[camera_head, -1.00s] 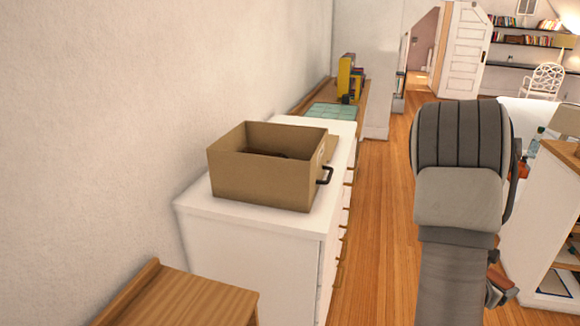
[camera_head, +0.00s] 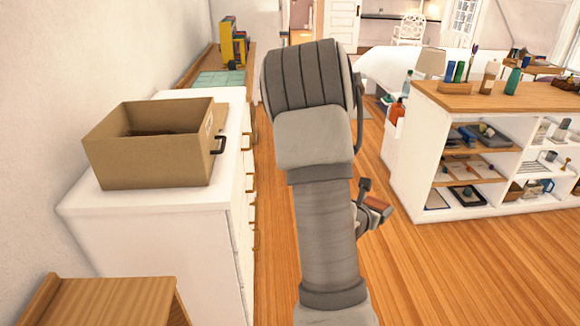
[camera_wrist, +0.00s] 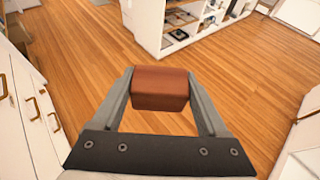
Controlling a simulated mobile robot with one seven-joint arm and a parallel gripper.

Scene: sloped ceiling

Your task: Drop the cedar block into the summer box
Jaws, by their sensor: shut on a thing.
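The cedar block is a reddish-brown block (camera_wrist: 160,88) held between the two fingers of my gripper (camera_wrist: 160,92) in the wrist view, above the wooden floor. In the head view a small part of the block (camera_head: 377,203) shows to the right of my arm, which hides most of the gripper. A tan open-topped box (camera_head: 150,166) with a dark handle on its right side stands on the white dresser, left of my arm. It is the likely summer box, but its label is not readable. Something dark shows inside it. My gripper is apart from the box.
The white dresser (camera_head: 150,222) stands along the left wall, with a wooden piece (camera_head: 110,300) in front of it. A white shelf unit (camera_head: 412,150) with a wooden top stands at the right. Open wooden floor (camera_head: 430,270) lies between them.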

